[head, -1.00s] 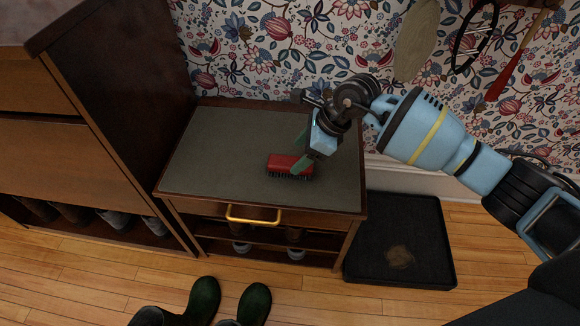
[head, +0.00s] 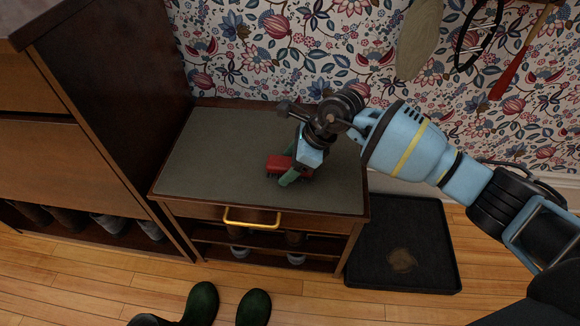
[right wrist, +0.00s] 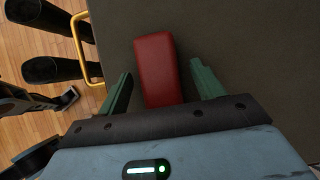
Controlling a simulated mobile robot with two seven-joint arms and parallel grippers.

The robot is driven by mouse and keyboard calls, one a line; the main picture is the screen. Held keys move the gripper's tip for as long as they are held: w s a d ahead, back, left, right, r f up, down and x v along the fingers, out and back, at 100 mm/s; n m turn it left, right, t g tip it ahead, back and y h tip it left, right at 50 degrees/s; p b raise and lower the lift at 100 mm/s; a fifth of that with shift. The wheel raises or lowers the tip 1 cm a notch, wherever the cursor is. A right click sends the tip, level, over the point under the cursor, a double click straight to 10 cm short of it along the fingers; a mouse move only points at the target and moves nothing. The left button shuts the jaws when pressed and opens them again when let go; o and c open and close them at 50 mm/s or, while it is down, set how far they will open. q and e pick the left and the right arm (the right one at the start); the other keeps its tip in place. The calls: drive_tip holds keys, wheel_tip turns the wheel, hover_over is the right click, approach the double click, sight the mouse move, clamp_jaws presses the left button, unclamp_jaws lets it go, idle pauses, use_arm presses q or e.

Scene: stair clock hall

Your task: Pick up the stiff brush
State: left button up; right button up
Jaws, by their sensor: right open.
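The stiff brush (head: 278,164) has a red back and dark bristles. It lies bristles down on the grey-green top of a low wooden cabinet (head: 215,165). My right gripper (head: 291,167) is open and low over the brush in the head view. In the right wrist view, the red back of the brush (right wrist: 158,68) extends between and beyond the two green fingers of the right gripper (right wrist: 164,85), with a gap on each side. Part of the brush is hidden behind the gripper.
A yellow drawer handle (head: 252,219) is on the cabinet front, with shoes on shelves below. A tall wooden cabinet (head: 60,150) stands at the left. A black tray (head: 400,250) lies on the floor at right. Dark green boots (head: 254,306) stand in front. The tabletop around the brush is clear.

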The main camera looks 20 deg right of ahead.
drive_tip(key=shift+f, duration=0.25)
idle(0.3)
drive_tip(key=c, duration=1.1)
